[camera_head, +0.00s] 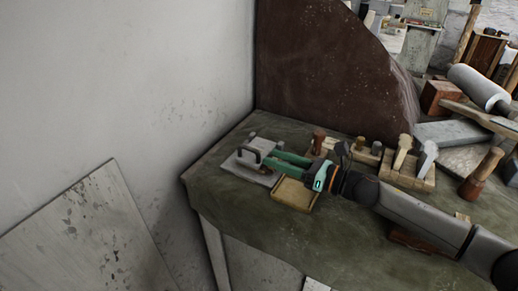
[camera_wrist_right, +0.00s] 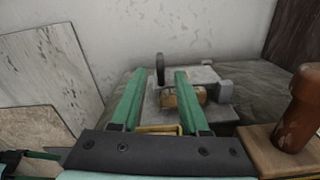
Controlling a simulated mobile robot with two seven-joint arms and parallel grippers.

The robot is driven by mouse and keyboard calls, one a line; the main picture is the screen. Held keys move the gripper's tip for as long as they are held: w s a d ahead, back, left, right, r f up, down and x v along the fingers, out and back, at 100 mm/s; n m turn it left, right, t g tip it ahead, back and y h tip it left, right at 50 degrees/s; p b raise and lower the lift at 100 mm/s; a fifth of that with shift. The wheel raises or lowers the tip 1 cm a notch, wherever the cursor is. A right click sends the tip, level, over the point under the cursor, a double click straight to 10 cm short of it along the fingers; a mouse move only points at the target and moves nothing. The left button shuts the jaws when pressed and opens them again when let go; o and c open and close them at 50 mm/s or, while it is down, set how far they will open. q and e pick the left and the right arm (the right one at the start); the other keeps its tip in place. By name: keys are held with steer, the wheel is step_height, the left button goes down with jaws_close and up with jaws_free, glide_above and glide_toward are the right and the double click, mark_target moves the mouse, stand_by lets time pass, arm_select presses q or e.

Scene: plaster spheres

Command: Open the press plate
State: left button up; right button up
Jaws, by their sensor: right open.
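The press plate (camera_head: 243,164) is a pale grey slab on the table's left end, with a dark arched handle (camera_head: 246,152) standing up from it. The press plate also shows in the right wrist view (camera_wrist_right: 215,103). My right gripper (camera_head: 270,160) reaches in from the right with green fingers over the plate. In the right wrist view the fingers (camera_wrist_right: 159,75) are spread apart, and the dark handle (camera_wrist_right: 160,67) shows in the gap near their tips. I cannot tell whether a finger touches it. A small tan block (camera_wrist_right: 184,96) is partly hidden by a finger.
A shallow wooden tray (camera_head: 283,193) lies below my right gripper. Wooden-handled tools (camera_head: 403,150) stand in a block to the right. A tall brown slab (camera_head: 325,75) rises behind the table. The table's front left (camera_head: 230,205) is clear.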

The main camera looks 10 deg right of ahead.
mark_target(258, 154)
steer(key=x, duration=0.6)
jaws_close()
stand_by(0.3)
steer(key=shift+s+a, duration=0.1)
stand_by(1.0)
